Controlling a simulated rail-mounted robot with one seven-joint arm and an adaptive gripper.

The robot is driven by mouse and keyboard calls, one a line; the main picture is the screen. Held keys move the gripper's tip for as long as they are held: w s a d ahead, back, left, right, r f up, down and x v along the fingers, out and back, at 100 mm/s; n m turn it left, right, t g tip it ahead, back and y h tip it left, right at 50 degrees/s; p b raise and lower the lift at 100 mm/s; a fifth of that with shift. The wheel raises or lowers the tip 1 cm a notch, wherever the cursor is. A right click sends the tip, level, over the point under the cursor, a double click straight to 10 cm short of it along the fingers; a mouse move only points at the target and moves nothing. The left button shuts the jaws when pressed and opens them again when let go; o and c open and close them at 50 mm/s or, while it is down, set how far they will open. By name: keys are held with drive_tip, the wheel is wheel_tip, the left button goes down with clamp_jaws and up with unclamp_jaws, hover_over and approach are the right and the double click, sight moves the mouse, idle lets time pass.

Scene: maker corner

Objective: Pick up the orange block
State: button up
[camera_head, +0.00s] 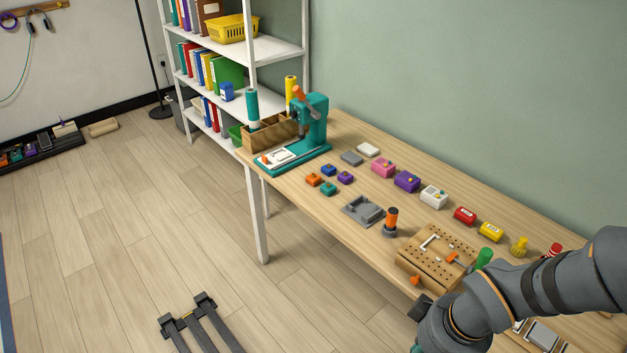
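A small orange block (313,179) with a knob on top sits on the wooden table, near its front edge. Blue (328,170), purple (345,177) and teal (328,188) blocks of similar size stand close around it with small gaps. My arm (490,300) enters at the lower right and bends down out of the picture, well to the right of the orange block. My gripper's fingertips do not show, so I cannot see whether they hold anything.
A teal press (311,120) and a wooden organiser (268,137) stand behind the small blocks. A grey tray (364,210), an orange-topped cylinder (391,220) and a pegboard (438,255) lie between them and my arm. Larger coloured boxes line the table's back.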

drive_tip(key=o, duration=1)
